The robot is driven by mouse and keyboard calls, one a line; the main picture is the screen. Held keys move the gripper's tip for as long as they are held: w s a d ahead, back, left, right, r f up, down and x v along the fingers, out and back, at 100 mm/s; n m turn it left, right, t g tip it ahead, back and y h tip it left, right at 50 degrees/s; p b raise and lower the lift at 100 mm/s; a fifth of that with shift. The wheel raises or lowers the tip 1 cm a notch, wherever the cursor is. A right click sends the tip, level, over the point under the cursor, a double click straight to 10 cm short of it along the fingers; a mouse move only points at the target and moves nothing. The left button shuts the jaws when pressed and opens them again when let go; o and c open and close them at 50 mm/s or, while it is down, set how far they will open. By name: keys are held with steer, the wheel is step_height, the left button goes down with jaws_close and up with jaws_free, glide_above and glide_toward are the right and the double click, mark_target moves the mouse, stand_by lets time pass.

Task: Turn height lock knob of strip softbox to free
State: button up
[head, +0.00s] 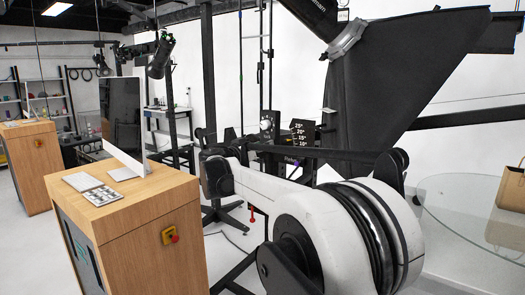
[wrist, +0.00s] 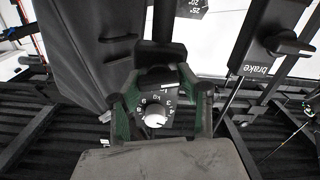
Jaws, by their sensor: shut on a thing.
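In the wrist view my gripper (wrist: 160,82) has its two dark green fingers closed in from left and right on a dark knob (wrist: 158,76); the exact contact is hard to see. Nearer the camera, between the fingers, is a dark numbered dial (wrist: 155,108) with a white round centre. I cannot tell if dial and knob are one part. No free or lock marking is readable. The black strip softbox (head: 405,75) hangs at the upper right of the head view. My gripper is not clearly visible there.
A plate with angle marks (head: 302,132) stands by the stand; it also shows in the wrist view (wrist: 190,6). A black block lettered "brake" (wrist: 258,66) is at right. A wooden desk (head: 150,215) stands left, a glass table (head: 475,215) right.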

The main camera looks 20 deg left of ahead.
steer(key=n+b, duration=0.2)
steer(key=n, duration=0.1)
steer(key=shift+f+n, duration=0.15)
steer(key=shift+n, duration=0.25)
steer(key=n+b, duration=0.1)
steer(key=n, duration=0.2)
steer(key=shift+a+n, duration=0.15)
steer(key=shift+n, duration=0.15)
steer(key=n+b, duration=0.1)
steer(key=n, duration=0.2)
steer(key=shift+n, duration=0.3)
steer(key=shift+f+n+b, duration=0.1)
steer(key=shift+n+b, duration=0.45)
steer(key=shift+n, duration=1.45)
steer(key=o, duration=1.2)
steer(key=shift+s+a, duration=0.1)
steer(key=v, duration=1.1)
steer(key=shift+s+a, duration=0.1)
steer(key=shift+s, duration=0.3)
